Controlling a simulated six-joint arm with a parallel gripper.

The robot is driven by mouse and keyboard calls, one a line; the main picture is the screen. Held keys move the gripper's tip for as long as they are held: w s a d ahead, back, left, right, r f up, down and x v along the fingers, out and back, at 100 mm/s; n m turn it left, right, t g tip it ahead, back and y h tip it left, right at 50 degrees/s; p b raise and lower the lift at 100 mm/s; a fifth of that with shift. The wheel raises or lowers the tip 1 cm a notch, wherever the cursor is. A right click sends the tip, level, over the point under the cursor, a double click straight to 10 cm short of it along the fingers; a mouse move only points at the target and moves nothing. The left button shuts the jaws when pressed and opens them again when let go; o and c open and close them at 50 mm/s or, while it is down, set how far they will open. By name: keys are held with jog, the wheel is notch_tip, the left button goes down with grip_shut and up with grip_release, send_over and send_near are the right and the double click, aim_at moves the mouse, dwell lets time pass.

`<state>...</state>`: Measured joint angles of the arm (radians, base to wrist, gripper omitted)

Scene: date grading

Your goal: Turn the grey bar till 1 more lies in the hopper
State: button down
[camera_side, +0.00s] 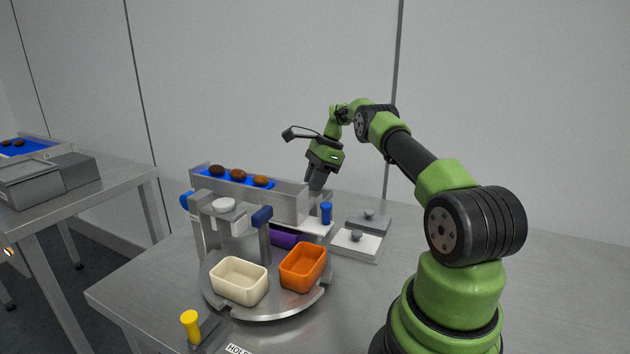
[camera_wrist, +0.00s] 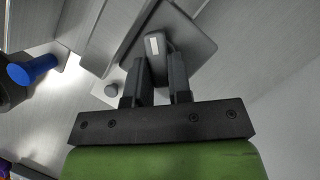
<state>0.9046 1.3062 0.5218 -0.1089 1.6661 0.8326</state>
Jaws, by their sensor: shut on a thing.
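My gripper (camera_side: 315,187) is behind the right end of the grey conveyor housing, pointing down. In the wrist view its two fingers (camera_wrist: 160,75) are closed around the grey bar (camera_wrist: 155,44), which has a pale mark on top and sits over a dark grey plate (camera_wrist: 190,35). The bar is hidden or too small to make out in the side view. Three brown dates (camera_side: 238,174) lie in a row on the blue belt (camera_side: 204,174). I cannot tell which part is the hopper.
A round turntable (camera_side: 262,312) carries a cream tub (camera_side: 240,293) and an orange tub (camera_side: 303,281); both look empty. A blue knob (camera_side: 326,212) stands near my gripper. Two knobbed plates, grey (camera_side: 380,226) and white (camera_side: 368,252), lie to the right. A yellow knob (camera_side: 190,325) is in front.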

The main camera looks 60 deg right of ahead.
jog(key=shift+n, duration=0.5)
jog(key=c, duration=1.3)
grip_release()
jog(key=shift+m, duration=0.4)
